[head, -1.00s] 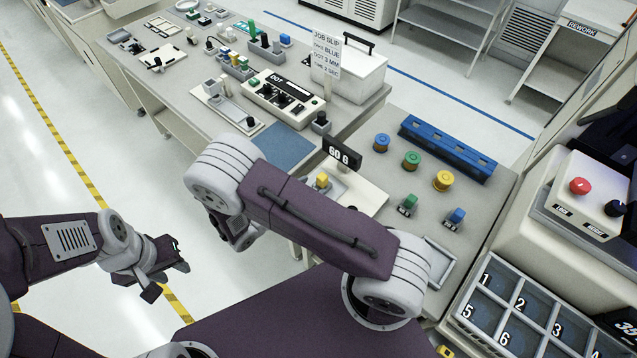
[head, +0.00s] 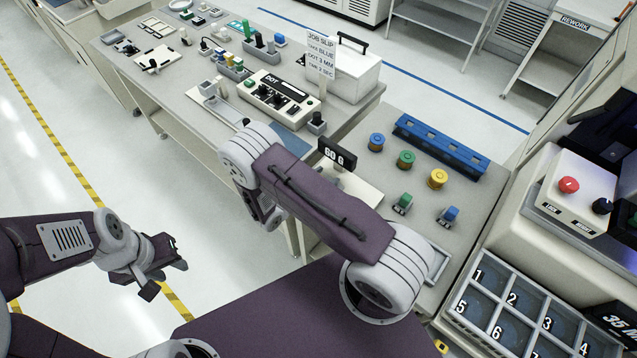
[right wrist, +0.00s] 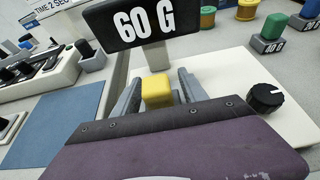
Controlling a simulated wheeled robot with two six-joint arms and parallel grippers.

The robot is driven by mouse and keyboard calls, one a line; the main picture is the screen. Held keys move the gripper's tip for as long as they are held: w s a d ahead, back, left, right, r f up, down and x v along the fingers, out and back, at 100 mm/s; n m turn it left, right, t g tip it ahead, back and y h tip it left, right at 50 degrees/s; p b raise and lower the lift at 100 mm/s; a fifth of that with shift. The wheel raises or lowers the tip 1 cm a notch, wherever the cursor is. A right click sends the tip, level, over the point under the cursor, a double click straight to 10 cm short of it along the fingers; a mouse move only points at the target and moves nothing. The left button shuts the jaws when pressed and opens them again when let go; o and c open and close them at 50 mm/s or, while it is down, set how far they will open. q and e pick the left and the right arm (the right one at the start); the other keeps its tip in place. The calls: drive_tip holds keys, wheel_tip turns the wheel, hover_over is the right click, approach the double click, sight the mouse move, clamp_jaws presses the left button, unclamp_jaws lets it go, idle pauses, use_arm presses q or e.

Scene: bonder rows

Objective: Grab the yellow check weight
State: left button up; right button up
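In the head view my right arm hides the weight, while the "60 G" sign (head: 337,153) shows. My right gripper (right wrist: 160,84) is open, with one finger on each side of the weight and a gap visible at least on the right. Whether it touches the weight is unclear. My left gripper (head: 166,272) is open and empty over the floor at the left.
Green (head: 402,204) and blue (head: 448,216) weights stand on the table right of my right arm. Blue, green and yellow spools (head: 438,179) stand behind them, before a blue rack (head: 440,147). A black knob (right wrist: 265,97) sits right of the gripper. A blue mat (right wrist: 52,122) lies left.

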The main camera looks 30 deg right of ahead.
drive_tip(key=shift+a, duration=0.1)
drive_tip(key=c, duration=1)
drive_tip(key=shift+r, duration=0.55)
wheel_tip(320, 180, up, 3)
drive_tip(key=shift+r+b, duration=0.15)
drive_tip(key=shift+b, duration=0.2)
drive_tip(key=s+d+r+p, duration=0.4)
drive_tip(key=s+r+p, duration=0.1)
drive_tip(key=s, duration=0.6)
drive_tip(key=shift+r, duration=0.85)
